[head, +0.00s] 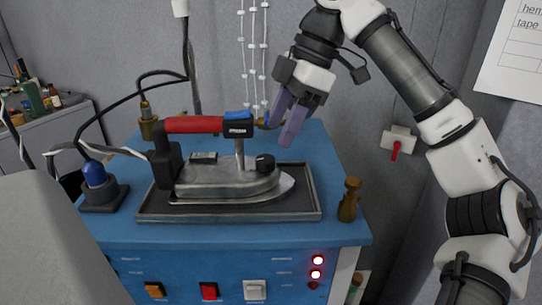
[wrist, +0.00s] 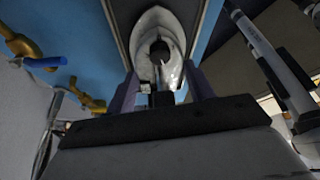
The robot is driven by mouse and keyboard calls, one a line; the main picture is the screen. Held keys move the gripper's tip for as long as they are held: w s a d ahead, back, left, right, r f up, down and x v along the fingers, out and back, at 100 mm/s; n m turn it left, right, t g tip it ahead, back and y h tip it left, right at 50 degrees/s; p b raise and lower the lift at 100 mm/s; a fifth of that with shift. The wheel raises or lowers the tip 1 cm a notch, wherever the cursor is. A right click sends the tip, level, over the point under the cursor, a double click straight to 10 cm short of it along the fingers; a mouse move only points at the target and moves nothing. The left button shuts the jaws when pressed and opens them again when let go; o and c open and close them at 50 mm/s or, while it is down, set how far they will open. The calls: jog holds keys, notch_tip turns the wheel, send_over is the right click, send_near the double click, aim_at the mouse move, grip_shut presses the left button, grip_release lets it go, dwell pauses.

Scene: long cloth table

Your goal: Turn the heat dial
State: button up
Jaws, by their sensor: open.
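The iron (head: 225,183) is silver with a red handle and lies in a dark metal tray (head: 310,214) on the blue cabinet. A round black dial (head: 265,162) sits on top of the iron, towards its pointed end; I take it for the heat dial. My gripper (head: 283,125) is open and empty, with its purple fingers pointing down, above and a little right of the dial and apart from it. In the wrist view, a dark round dial (wrist: 160,51) on the silver iron (wrist: 157,20) lies ahead, roughly between the two fingers (wrist: 163,84). Any pointer or marks on it are too small to read.
A blue-topped knob (head: 95,174) and black cables are at the left. The cabinet front has switches (head: 209,291) and red lamps (head: 317,262). A red-handled wall switch (head: 397,145) is behind, near my arm.

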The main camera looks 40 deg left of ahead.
aim_at(267, 158)
jog(key=x, duration=0.5)
jog(key=shift+s+a+f, duration=0.1)
jog(key=shift+s+f, duration=0.05)
jog(key=shift+f, duration=0.2)
jog(key=shift+c, duration=0.4)
jog(key=c, duration=0.9)
